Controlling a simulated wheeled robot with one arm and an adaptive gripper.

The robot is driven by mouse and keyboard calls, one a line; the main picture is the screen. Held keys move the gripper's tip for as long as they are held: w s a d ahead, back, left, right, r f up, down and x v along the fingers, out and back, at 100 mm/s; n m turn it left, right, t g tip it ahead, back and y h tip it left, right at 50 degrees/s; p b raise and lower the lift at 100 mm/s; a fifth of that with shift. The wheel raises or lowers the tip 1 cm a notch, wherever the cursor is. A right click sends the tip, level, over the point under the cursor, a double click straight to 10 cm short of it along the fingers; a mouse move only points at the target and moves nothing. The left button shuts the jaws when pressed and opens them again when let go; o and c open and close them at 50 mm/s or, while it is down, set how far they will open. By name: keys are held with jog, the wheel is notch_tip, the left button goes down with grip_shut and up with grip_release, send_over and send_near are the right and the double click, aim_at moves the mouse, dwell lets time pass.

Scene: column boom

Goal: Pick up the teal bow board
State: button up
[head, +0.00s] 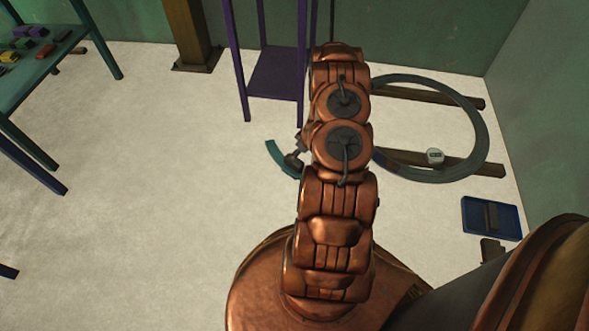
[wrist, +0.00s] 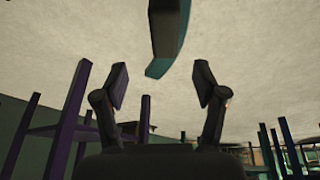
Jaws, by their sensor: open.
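The teal bow board (head: 279,156) is a curved strip near the middle of the head view. Part of it is hidden behind my arm and gripper. In the wrist view the board (wrist: 158,69) shows a teal edge and a dark face, at top centre, ahead of the gap between my fingers. My gripper (wrist: 161,80) is open with nothing between its fingers. In the head view my gripper (head: 294,157) is small and partly covered by the arm, close by the board; I cannot tell whether they touch.
A purple stand (head: 275,78) rises just behind the board. A blue tray (head: 508,228) lies nearer. A teal table (head: 45,65) holds blocks at left.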

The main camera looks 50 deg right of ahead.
aim_at(296, 164)
jog(key=shift+s+a+f, duration=0.15)
jog(key=shift+f, duration=0.35)
jog(key=shift+s+a+f, duration=0.1)
jog(key=shift+a+f, duration=0.05)
jog(key=shift+f, duration=0.35)
jog(key=shift+w+f, duration=0.1)
jog(key=shift+f, duration=0.25)
jog(key=shift+w+b+x, duration=0.2)
jog(key=shift+b+x, duration=1.55)
jog(key=shift+x, duration=1.8)
jog(key=shift+r, duration=0.1)
jog(key=shift+c, duration=0.3)
grip_shut()
